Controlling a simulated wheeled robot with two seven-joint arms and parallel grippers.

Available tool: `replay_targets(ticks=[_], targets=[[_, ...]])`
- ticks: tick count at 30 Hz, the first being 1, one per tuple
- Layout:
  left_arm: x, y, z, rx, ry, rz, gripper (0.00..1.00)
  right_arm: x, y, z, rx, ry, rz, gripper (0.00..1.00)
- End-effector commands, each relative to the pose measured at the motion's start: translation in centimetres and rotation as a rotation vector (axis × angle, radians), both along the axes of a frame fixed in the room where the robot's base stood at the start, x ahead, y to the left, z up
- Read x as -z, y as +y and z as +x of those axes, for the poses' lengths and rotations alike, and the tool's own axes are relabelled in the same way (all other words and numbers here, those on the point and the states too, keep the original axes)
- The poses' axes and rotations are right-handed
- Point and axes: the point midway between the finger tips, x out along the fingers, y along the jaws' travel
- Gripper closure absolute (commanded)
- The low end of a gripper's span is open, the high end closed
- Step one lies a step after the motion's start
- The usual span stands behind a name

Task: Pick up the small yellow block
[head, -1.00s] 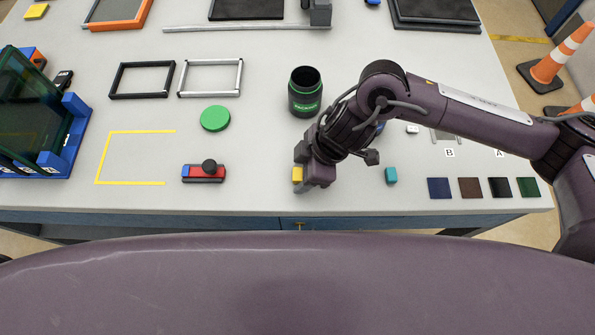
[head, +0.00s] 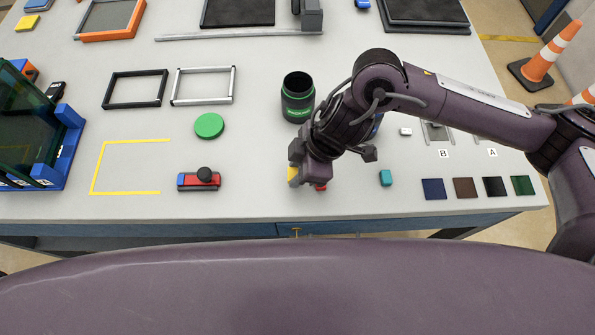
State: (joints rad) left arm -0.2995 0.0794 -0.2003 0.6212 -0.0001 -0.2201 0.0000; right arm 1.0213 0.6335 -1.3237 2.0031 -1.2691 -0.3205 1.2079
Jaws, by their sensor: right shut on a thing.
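The small yellow block (head: 293,175) shows at the left side of my right gripper (head: 302,176), near the front edge of the table. My right gripper is shut on the block, and its fingers hide part of it. The gripper appears slightly above the table. My left gripper is not in view.
A small red thing (head: 321,187) shows partly behind the right gripper. A teal block (head: 385,178) lies to its right, and a red and blue piece with a black knob (head: 204,174) to its left. A dark jar (head: 298,98) stands behind. Coloured squares (head: 465,188) lie at the right.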

Motion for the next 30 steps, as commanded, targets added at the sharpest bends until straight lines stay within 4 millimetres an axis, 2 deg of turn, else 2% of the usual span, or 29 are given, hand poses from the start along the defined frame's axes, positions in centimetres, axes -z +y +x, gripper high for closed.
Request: replay_targets(ticks=[9,15,21,30], targets=[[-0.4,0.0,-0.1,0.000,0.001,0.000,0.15,-9.1,0.1,0.1,-0.005,-0.010,0.003,0.91],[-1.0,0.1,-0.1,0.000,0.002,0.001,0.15,-13.8,0.0,0.1,-0.002,-0.008,0.000,0.91],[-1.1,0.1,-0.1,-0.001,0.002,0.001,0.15,-16.5,0.0,0.1,0.000,-0.004,0.000,0.91],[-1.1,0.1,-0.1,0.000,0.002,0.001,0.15,-17.4,0.0,0.0,0.000,0.000,0.000,0.91]])
